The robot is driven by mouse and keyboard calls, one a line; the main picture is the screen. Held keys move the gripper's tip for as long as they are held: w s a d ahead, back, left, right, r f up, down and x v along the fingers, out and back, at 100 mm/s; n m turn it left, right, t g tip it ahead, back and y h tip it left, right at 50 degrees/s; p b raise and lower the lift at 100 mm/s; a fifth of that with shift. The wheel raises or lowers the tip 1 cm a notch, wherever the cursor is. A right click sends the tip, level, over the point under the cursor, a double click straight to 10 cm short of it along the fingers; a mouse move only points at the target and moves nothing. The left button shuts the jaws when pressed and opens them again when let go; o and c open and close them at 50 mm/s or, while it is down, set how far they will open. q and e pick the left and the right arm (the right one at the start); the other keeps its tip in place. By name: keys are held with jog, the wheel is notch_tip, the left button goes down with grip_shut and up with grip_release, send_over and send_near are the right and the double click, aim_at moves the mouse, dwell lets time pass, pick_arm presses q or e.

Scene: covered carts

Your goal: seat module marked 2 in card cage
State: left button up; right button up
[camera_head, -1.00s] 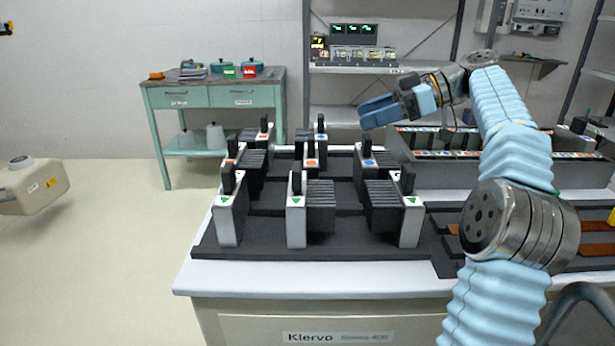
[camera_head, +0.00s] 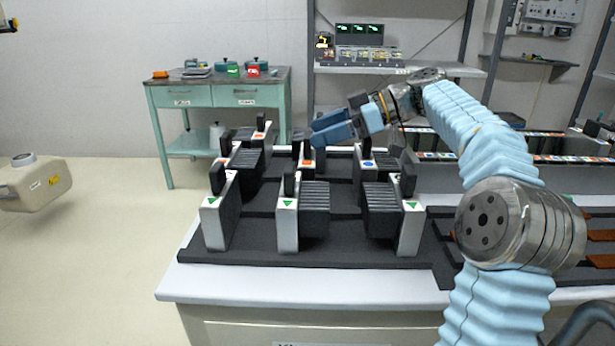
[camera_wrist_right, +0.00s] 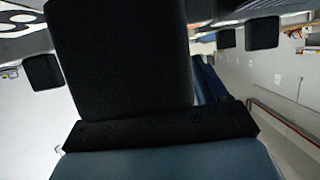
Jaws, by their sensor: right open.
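Several grey-and-black modules with black upright handles stand on a dark rack on the cart; a front one (camera_head: 287,222) bears a green triangle. No number 2 is readable in the head view. My right gripper (camera_head: 315,133) is open, its blue fingers pointing left above the rear middle modules, beside a dark handle. In the right wrist view, a large black block (camera_wrist_right: 120,60) fills the middle, close to the camera. A white face with part of a dark character (camera_wrist_right: 15,20) shows at upper left, cut off. The card cage (camera_head: 580,180) stands at right, partly behind my arm.
The rack's dark base (camera_head: 340,250) has bare room along its front edge. A green workbench (camera_head: 217,97) with pots stands behind left. A shelf (camera_head: 400,69) with devices is behind. Orange-brown strips (camera_head: 600,235) lie at right.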

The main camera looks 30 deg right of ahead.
jog(key=shift+w+a+f, duration=0.3)
jog(key=shift+w+a, duration=0.05)
jog(key=shift+a, duration=0.2)
grip_shut()
